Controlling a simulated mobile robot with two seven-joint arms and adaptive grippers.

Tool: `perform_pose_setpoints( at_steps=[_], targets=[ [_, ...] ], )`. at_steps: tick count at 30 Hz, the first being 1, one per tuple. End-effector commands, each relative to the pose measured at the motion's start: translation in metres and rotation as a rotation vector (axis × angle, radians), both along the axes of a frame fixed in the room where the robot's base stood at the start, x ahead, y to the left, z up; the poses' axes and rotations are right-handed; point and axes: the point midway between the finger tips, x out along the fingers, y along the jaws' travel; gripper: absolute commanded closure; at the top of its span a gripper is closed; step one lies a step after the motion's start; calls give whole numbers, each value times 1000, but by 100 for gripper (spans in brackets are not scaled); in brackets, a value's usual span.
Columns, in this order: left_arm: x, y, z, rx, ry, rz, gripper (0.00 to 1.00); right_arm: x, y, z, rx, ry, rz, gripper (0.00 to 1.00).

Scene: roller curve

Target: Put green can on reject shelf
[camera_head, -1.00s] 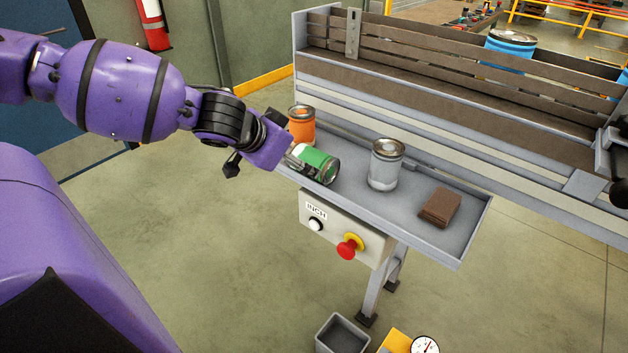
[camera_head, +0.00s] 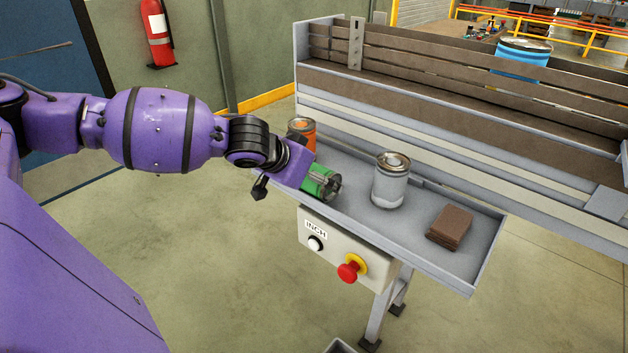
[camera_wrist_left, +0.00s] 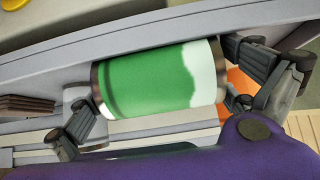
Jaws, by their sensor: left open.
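The green can (camera_head: 322,184) lies on its side at the left part of a grey shelf (camera_head: 427,258) with a raised rim. It fills the middle of the left wrist view (camera_wrist_left: 165,82), with a white patch near one end. My left gripper (camera_head: 314,177) is at the can, and the arm hides part of it. In the left wrist view the open fingers stand at the can's two ends, close to them; I cannot tell whether they touch. My right gripper is not in view.
On the shelf, an orange can (camera_head: 302,130) stands behind my gripper, a grey can (camera_head: 390,180) stands to the right, and brown pads (camera_head: 450,227) lie farther right. A control box with a red button (camera_head: 350,268) hangs below. The conveyor (camera_head: 450,120) runs behind.

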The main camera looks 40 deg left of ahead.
Motion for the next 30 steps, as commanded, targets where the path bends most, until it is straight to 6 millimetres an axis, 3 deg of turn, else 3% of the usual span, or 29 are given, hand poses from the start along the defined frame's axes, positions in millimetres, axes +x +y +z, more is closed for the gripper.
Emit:
perform_pose_setpoints(
  at_steps=[2, 14, 23, 30],
  targets=[
    [0, 0, 0, 0, 0, 0, 0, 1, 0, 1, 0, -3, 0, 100],
    [0, 0, 1, 0, -1, 0, 49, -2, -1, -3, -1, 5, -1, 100],
    [0, 0, 7, 1, -3, 0, 49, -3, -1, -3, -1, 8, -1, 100],
    [-3, -1, 39, 4, -3, -1, 49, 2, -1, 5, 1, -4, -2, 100]
  ],
)
